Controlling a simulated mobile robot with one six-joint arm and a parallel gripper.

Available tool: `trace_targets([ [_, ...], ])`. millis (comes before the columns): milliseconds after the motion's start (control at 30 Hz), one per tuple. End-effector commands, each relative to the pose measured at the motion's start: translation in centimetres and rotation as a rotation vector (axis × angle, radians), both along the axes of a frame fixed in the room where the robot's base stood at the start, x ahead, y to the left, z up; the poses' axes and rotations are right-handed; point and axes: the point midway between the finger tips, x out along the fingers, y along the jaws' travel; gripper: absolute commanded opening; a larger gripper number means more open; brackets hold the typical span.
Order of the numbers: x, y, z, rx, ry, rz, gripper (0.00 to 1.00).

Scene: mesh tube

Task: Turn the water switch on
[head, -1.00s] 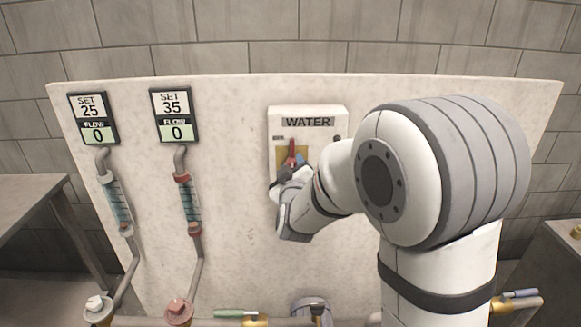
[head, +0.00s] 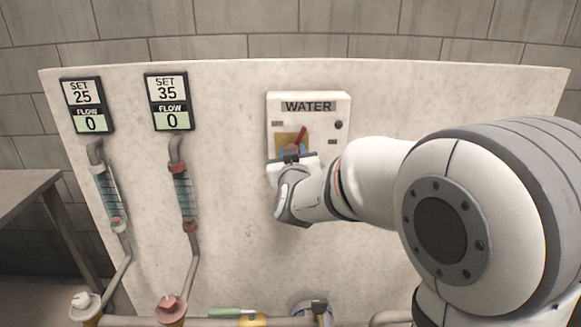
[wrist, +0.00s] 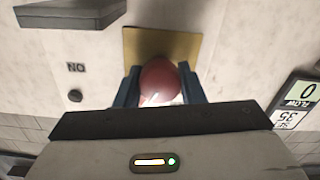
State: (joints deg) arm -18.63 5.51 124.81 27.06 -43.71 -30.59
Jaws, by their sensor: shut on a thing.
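The water switch box (head: 335,112) is a white panel labelled WATER on the upright board. Its red switch lever (head: 299,135) stands over a yellow plate (head: 284,139) and leans to the upper right in the head view. My gripper (head: 290,155) is at the lower part of the lever, in front of the box. In the wrist view the red rounded lever end (wrist: 159,80) sits between the two dark fingers of my gripper (wrist: 159,88), which are shut on it. The lever's base is partly hidden by the gripper.
Two flow displays (head: 83,105) (head: 167,102) read SET 25 and SET 35, both with FLOW 0. Tubes with valves hang below them. A green-handled valve (head: 232,312) and pipes run along the bottom. A table (head: 28,185) stands at the left.

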Motion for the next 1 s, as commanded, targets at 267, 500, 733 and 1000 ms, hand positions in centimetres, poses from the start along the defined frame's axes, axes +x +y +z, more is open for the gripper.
trace_targets([
  [267,-0.03,-0.02,-0.65,0.263,0.001,0.000,0.13],
  [500,-0.03,-0.03,-0.63,0.491,0.004,0.000,0.13],
  [733,0.00,-0.06,-0.59,0.705,0.005,0.001,0.13],
  [1000,0.00,-0.07,-0.48,0.915,0.008,0.001,0.13],
])
